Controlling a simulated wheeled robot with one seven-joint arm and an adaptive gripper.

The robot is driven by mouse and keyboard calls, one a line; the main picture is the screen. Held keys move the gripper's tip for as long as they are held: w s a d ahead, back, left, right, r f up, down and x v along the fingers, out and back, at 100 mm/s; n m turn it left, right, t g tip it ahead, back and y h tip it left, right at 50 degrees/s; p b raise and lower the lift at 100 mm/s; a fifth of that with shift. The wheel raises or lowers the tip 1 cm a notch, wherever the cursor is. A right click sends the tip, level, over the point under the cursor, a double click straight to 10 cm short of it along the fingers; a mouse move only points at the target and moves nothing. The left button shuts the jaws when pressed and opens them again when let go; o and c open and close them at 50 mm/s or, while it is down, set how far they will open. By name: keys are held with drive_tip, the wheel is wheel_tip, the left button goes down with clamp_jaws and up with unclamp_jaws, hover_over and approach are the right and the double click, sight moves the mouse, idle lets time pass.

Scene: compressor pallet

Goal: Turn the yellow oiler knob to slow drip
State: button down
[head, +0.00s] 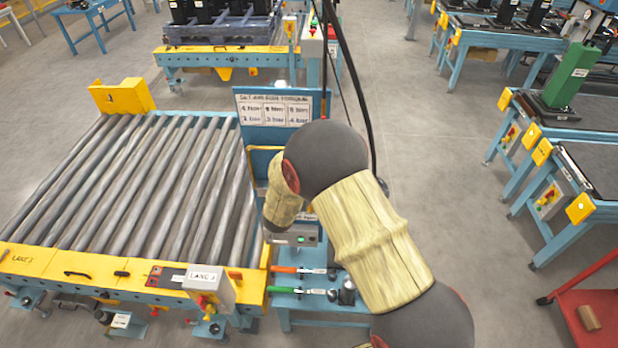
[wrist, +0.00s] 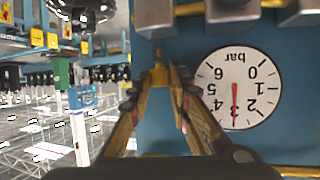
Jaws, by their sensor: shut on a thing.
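In the wrist view the yellow oiler knob (wrist: 157,74) is a small yellow piece in front of a blue panel (wrist: 190,146). My gripper (wrist: 160,80) is shut on it, with both fingertips close together at its sides. The fingers hide much of the knob, and no drip setting can be read. A round white pressure gauge (wrist: 237,87) marked "bar" is right of the fingers; it appears upside down, with its needle near 3. In the head view my arm hides the gripper and the knob.
A roller conveyor (head: 130,180) with a yellow frame stands left of my arm. A sign board (head: 277,108) rises behind it. Orange-handled (head: 287,270) and green-handled (head: 287,290) tools lie on a blue bench. Metal fittings (wrist: 232,10) sit close above the gauge.

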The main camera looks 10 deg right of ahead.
drive_tip(key=shift+r, duration=0.1)
drive_tip(key=c, duration=2)
unclamp_jaws()
drive_tip(key=shift+o, duration=0.2)
drive_tip(key=shift+s+d+n+t+y+b, duration=0.1)
drive_tip(key=shift+d+n+t+y+b, duration=0.15)
drive_tip(key=shift+n+t+y+b, duration=0.4)
drive_tip(key=shift+d+n+t+y, duration=0.15)
drive_tip(key=shift+n+t+y, duration=0.1)
drive_tip(key=shift+n+y, duration=0.95)
drive_tip(key=shift+d+n+y+p, duration=0.2)
drive_tip(key=shift+n+y+p, duration=0.6)
drive_tip(key=shift+y, duration=0.25)
drive_tip(key=shift+s+d+n+y+p, duration=0.1)
drive_tip(key=shift+n+y+p, duration=0.75)
drive_tip(key=shift+y+p, duration=0.05)
drive_tip(key=shift+y+p, duration=0.3)
